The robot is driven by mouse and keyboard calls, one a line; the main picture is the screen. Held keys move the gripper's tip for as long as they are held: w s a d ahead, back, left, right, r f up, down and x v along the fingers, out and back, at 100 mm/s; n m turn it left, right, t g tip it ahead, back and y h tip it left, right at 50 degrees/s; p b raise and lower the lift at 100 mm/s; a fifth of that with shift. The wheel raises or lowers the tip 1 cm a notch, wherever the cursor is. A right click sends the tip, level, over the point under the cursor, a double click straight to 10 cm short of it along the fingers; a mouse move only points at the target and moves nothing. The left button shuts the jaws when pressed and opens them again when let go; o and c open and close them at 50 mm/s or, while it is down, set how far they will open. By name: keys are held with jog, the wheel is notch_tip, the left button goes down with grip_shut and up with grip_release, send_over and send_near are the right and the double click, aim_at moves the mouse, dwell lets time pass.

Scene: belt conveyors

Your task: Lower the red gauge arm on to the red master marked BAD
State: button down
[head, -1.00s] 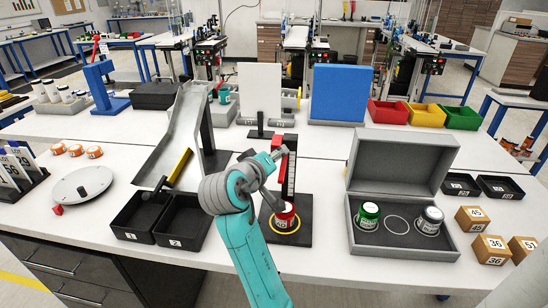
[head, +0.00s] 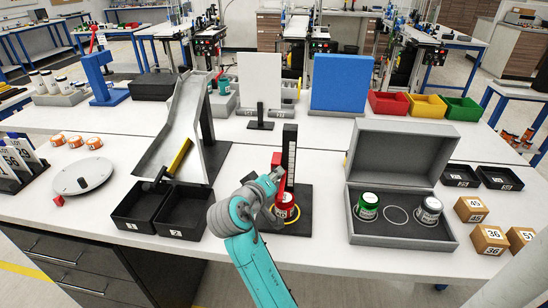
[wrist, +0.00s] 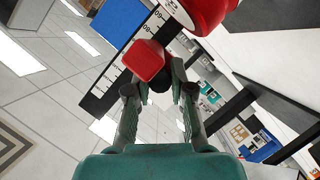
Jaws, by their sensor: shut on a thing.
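The gauge has a black base (head: 299,229) and an upright black column (head: 290,143) with a white scale. The red master (head: 285,211) with a white label stands upright on the base, inside a yellow ring; its lettering is too small to read. The red gauge arm (head: 277,160) is beside the column, above the master. My gripper (head: 270,183) is shut on it. In the wrist view, the arm's red block (wrist: 144,60) is at my fingertips (wrist: 158,82), and the red master (wrist: 207,10) is close by. I cannot tell whether arm and master touch.
Right of the gauge, an open grey case (head: 400,240) holds a green-topped can (head: 367,207) and a grey-white can (head: 428,210), with an empty ring between. Left are two black trays (head: 183,212) under a metal chute (head: 190,115). White table shows between them.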

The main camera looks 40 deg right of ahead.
jog(key=shift+f, duration=1.5)
jog(key=c, duration=1)
grip_release()
jog(key=shift+a+r, duration=0.2)
jog(key=shift+a, duration=0.05)
jog(key=v, duration=1.1)
jog(key=shift+s+a, duration=0.15)
jog(key=shift+a, duration=0.1)
